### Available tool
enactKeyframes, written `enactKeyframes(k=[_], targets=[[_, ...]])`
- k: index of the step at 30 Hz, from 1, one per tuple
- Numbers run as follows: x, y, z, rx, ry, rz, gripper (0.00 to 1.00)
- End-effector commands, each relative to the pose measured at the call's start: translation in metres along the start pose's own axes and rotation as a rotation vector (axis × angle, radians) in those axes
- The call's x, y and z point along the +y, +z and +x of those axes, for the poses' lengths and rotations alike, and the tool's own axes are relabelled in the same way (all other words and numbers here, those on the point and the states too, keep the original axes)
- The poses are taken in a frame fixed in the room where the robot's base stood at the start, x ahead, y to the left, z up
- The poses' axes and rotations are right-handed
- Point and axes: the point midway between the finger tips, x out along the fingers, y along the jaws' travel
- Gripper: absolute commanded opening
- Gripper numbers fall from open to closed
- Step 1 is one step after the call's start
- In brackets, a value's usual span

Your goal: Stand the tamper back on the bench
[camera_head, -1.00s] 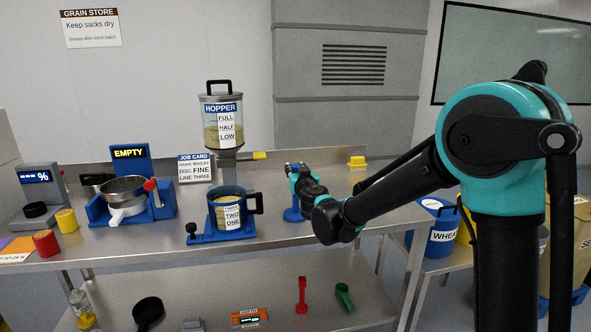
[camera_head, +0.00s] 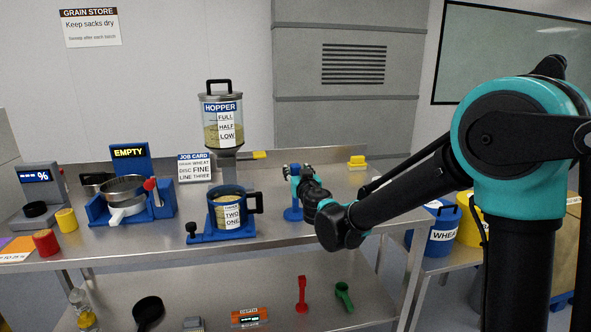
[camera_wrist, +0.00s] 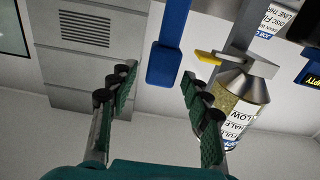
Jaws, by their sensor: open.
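The tamper, as I take it, is the blue piece (camera_head: 293,214) standing upright on the bench right of the blue jug. Its upper part is hidden by my gripper in the head view. In the wrist view, where the scene shows upside down, its blue upper end (camera_wrist: 165,62) lies between the lines of my two fingers, near the fingertips, with clear space on both sides. My gripper (camera_wrist: 156,78) is open and holds nothing. In the head view my gripper (camera_head: 293,172) is small and partly hidden behind my wrist, above the blue base.
The blue jug (camera_head: 217,208) stands left of the tamper under the hopper (camera_head: 222,135). A yellow lever (camera_head: 259,155) sticks out from the hopper's side. A yellow block (camera_head: 357,162) sits at the back right. The bench (camera_head: 275,248) is clear in front.

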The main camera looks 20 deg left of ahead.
Motion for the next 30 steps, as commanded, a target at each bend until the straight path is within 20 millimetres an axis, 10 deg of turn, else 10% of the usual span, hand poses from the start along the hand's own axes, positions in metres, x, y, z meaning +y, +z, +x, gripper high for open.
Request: enactKeyframes(k=[12,24,30], targets=[[-0.001,0.000,-0.080,0.000,-0.003,0.000,0.49],[0.001,0.000,-0.095,-0.001,0.002,0.000,0.49],[0.074,0.012,-0.106,-0.055,0.149,-0.005,0.49]])
